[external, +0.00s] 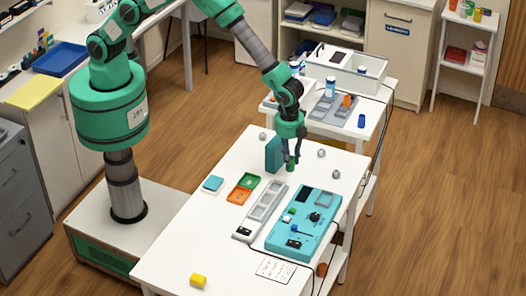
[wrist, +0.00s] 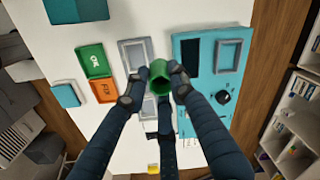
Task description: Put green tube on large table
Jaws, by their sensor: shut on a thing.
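My gripper (external: 292,158) is shut on the green tube (external: 291,166). In the wrist view the green tube (wrist: 157,80) sits between the dark fingertips (wrist: 160,86), with its open end facing the camera. It is held over the far part of the large white table (external: 172,240), in front of a teal block (external: 273,154). The tube seems to be above the surface; the exact gap cannot be told. The wrist view shows the grey slotted tray (wrist: 136,55) and the white tabletop (wrist: 128,20) below.
Green and orange trays (external: 243,188), a teal block (external: 213,183), a long grey tray (external: 262,212), a teal panel (external: 303,226) and a yellow block (external: 198,280) lie on the table. Small grey balls (external: 321,153) lie nearby. Bare white surface is at the front left.

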